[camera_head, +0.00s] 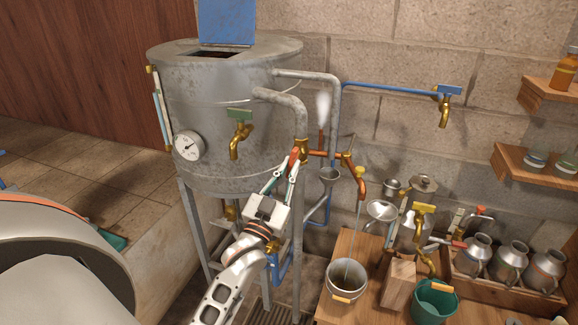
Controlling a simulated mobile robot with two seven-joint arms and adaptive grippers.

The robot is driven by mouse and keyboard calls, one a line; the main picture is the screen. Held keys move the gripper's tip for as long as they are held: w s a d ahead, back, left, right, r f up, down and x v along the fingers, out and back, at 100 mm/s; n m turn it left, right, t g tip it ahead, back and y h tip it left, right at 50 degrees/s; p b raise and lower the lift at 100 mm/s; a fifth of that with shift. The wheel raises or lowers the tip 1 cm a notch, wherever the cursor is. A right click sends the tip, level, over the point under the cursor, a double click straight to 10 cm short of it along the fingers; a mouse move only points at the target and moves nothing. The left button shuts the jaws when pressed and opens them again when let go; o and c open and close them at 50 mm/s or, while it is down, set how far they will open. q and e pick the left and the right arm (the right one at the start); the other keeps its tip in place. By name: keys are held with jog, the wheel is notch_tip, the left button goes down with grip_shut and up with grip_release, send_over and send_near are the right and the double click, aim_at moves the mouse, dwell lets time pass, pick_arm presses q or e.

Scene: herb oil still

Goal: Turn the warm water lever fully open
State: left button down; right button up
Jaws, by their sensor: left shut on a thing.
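My left gripper (292,168) reaches up in front of the steel tank (205,110) and is shut on a small red-orange lever (294,156). The lever sits beside a brass valve (303,150) under the bent grey pipe, and I take it to be the warm water lever. The fingers partly cover it, so its exact angle is hard to tell. An orange pipe (329,155) runs right from the valve to an orange and brass spout (360,178). A thin stream appears to fall from the spout into a metal bucket (347,285). My right gripper is not in view.
A green-handled brass tap (238,133) and a round gauge (188,146) are on the tank, left of my gripper. A blue-handled tap (445,104) is on the wall. Funnels, a green bucket (434,301) and several metal jugs (511,261) crowd the right side.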

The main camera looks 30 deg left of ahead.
pick_arm(q)
jog(key=shift+d+n+y, duration=0.1)
jog(key=shift+n+y, duration=0.8)
jog(key=shift+n, duration=0.9)
jog(key=shift+g, duration=0.3)
jog(key=c, duration=2.1)
grip_release()
jog(key=shift+c, duration=0.2)
jog(key=v, duration=0.7)
jog(key=shift+s+f, duration=0.2)
